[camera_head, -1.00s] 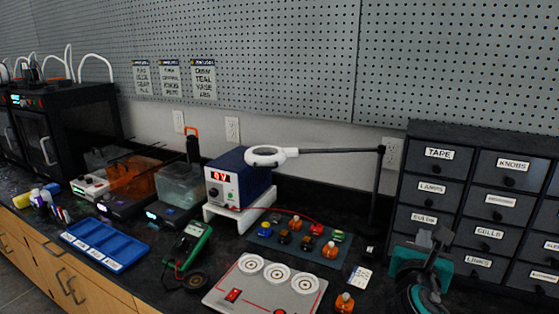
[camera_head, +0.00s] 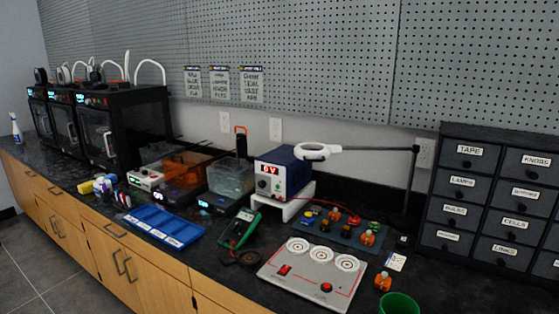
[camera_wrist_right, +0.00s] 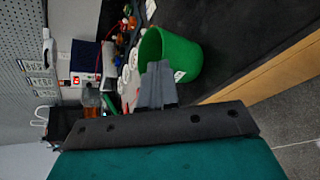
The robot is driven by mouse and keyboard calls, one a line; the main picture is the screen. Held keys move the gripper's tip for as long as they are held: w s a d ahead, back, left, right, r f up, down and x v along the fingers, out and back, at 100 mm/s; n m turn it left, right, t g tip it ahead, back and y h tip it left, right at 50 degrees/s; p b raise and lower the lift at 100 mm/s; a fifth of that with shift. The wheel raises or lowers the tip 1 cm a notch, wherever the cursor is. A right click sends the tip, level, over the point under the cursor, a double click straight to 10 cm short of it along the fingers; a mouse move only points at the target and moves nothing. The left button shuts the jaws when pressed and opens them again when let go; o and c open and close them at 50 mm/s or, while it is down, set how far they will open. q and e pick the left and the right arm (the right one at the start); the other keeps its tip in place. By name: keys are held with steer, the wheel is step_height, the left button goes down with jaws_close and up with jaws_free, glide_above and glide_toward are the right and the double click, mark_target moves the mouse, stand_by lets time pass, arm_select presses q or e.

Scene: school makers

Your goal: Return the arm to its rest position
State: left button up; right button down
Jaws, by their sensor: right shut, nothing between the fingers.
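My right gripper (camera_wrist_right: 158,85) shows in the right wrist view, with its grey fingers shut together and nothing between them. The fingers overlap the side of a green bin (camera_wrist_right: 190,52) in that picture; I cannot tell whether they touch it. My teal wrist fills the bottom of that view. In the head view neither of my grippers shows. The green bin shows there at the bottom right edge (camera_head: 400,304), partly cut off.
A black bench carries a grey panel (camera_head: 312,272) with round targets, a power supply (camera_head: 283,172), a blue tray (camera_head: 162,226), a green multimeter (camera_head: 240,228), a magnifier lamp (camera_head: 318,151) and a drawer cabinet (camera_head: 490,195). Printers (camera_head: 120,125) stand at the far left.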

steer(key=s+a+f+m+g+y, duration=0.1)
steer(key=s+a+f+m+y, duration=0.1)
steer(key=s+a+f+m, duration=0.2)
steer(key=s+a+f+m+g+y, duration=0.1)
steer(key=s+a+f+m+y, duration=0.2)
steer(key=s+f+m, duration=0.4)
steer(key=s+a+m, duration=0.1)
steer(key=s+m, duration=0.4)
steer(key=m, duration=0.3)
steer(key=shift+a+f, duration=0.15)
steer(key=shift+f, duration=0.25)
